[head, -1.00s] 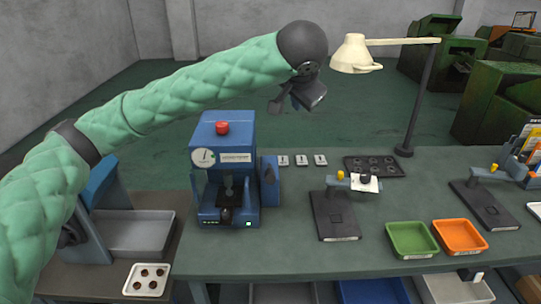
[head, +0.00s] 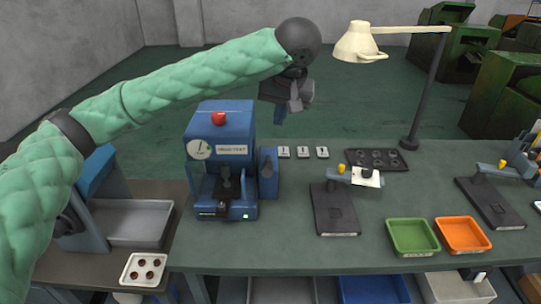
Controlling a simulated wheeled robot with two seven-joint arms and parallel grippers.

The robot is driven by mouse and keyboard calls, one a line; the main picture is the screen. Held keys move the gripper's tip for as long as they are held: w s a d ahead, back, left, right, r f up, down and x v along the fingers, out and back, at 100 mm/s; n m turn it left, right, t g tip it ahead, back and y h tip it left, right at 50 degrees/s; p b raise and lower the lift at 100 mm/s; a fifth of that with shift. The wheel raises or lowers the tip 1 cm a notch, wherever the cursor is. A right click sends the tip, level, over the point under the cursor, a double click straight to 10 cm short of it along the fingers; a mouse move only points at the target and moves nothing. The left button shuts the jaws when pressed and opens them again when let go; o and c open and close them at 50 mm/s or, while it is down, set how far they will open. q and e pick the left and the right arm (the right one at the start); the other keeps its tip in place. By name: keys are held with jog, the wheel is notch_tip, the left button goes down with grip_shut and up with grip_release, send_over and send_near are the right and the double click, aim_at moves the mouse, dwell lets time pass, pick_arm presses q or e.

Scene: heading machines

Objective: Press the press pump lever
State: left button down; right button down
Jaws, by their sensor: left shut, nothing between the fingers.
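The blue press (head: 222,130) stands on the green workbench, with a red knob (head: 218,118) on top and a round dial gauge (head: 199,149) on its front. A small blue unit (head: 268,173) is attached to the right side of the press. I cannot clearly make out a separate pump lever on it. My left arm reaches across from the left, and its gripper (head: 281,112) hangs above and to the right of the press, touching nothing. The gripper is shut and empty. My right gripper is out of view.
The lamp (head: 361,42) arches over the bench at right. Two black stands (head: 335,213) (head: 492,204), a dark tray (head: 376,160), a green bin (head: 413,238) and an orange bin (head: 462,236) occupy the right. The bench between the press and the first stand is clear.

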aim_at(268, 164)
pick_arm(q)
jog(key=shift+a, duration=0.1)
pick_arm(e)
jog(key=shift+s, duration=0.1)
